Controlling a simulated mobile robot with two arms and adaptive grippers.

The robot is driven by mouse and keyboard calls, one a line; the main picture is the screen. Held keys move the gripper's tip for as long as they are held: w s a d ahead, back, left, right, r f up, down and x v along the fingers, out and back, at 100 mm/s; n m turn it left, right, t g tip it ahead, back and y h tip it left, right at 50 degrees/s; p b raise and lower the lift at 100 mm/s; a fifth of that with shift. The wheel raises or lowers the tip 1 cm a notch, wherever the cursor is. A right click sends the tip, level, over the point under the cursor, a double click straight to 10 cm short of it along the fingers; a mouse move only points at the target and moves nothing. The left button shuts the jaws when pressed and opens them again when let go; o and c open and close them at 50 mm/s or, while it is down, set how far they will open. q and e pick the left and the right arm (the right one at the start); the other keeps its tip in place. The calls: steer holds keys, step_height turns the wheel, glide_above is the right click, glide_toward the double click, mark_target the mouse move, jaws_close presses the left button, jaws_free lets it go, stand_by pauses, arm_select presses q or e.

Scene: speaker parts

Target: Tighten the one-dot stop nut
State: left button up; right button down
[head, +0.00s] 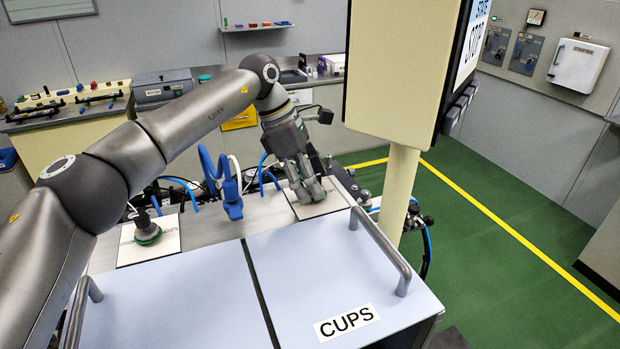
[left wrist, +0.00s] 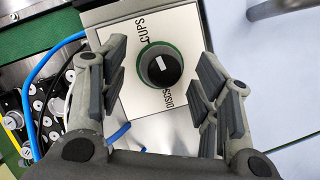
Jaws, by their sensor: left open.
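I cannot make out a one-dot stop nut in either view. My left gripper (head: 308,190) is over a white plate (head: 322,208) at the back of the bench. In the left wrist view, the open left gripper (left wrist: 161,78) has its fingers on either side of a round black knob (left wrist: 163,76) with a white mark and a green ring. The knob sits on the plate (left wrist: 139,107) lettered CUPS and DISCS. The fingers look apart from the knob. In the head view the gripper hides this knob. My right gripper is not in view.
A second green-ringed knob (head: 147,233) stands on a white plate at left. A blue hooked part (head: 228,188) stands between the plates. A pale lid with a CUPS label (head: 346,322) and a grey handle (head: 384,250) is in front. A cream post (head: 398,190) rises at right.

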arm_select(q)
steer(key=v, duration=1.2)
steer(key=shift+d, duration=0.1)
